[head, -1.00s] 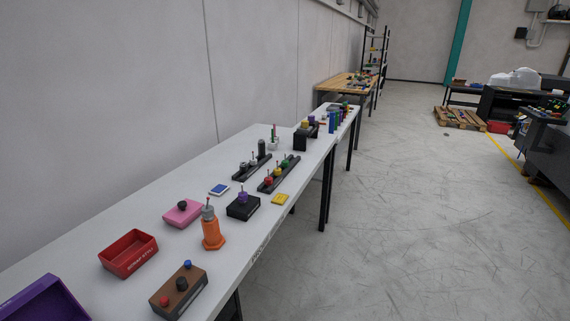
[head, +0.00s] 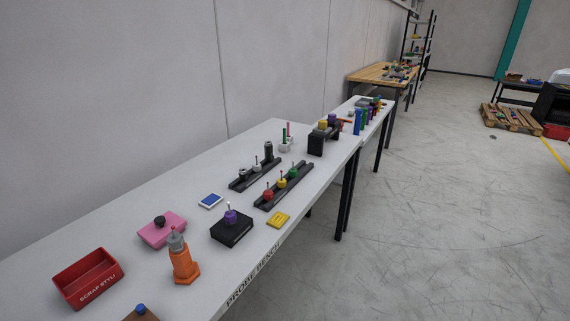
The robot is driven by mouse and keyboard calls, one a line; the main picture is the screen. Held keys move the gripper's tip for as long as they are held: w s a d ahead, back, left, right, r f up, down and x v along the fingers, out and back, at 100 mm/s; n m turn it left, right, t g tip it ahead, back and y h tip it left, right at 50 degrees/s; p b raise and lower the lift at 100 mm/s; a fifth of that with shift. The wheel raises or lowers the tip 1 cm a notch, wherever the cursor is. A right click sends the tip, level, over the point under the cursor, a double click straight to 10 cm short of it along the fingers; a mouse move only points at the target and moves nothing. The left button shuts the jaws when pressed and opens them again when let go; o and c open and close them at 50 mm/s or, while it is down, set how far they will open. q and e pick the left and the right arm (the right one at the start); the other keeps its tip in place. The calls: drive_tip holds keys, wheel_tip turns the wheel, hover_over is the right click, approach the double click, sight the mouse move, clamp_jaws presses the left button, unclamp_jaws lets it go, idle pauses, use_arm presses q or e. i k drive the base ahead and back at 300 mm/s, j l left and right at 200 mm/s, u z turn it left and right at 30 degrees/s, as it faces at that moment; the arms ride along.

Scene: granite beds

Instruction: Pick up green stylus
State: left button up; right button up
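A thin upright green stylus (head: 284,136) stands beside a pink one (head: 289,130) in a small whitish holder (head: 285,147) on the long white bench. A black rack (head: 272,201) nearer to me holds a red piece (head: 268,194), a yellow piece (head: 282,182) and a green piece (head: 293,173), each with a thin stem on top. I cannot tell which green thing is the task's stylus. Neither of my grippers is in view.
The bench (head: 120,242) also carries a red "SCRAP STYLI" bin (head: 88,278), a pink box (head: 161,230), an orange stand (head: 183,264), a black box with a purple knob (head: 231,229) and a black block (head: 316,144). The floor (head: 430,220) right of the bench is clear.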

sight(293, 172)
drive_tip(key=i+l+u, duration=0.3)
drive_tip(key=i+l, duration=0.2)
drive_tip(key=l, duration=0.25)
drive_tip(key=i+l+u, duration=0.2)
drive_tip(key=l, duration=0.15)
drive_tip(key=i+l+u, duration=0.15)
drive_tip(key=l, duration=0.3)
drive_tip(key=i+l+u, duration=0.15)
drive_tip(key=l, duration=0.3)
drive_tip(key=i+l+u, duration=0.15)
drive_tip(key=l, duration=0.3)
drive_tip(key=i+l+u, duration=0.2)
drive_tip(key=l, duration=0.3)
drive_tip(key=l+u, duration=0.15)
drive_tip(key=l, duration=0.35)
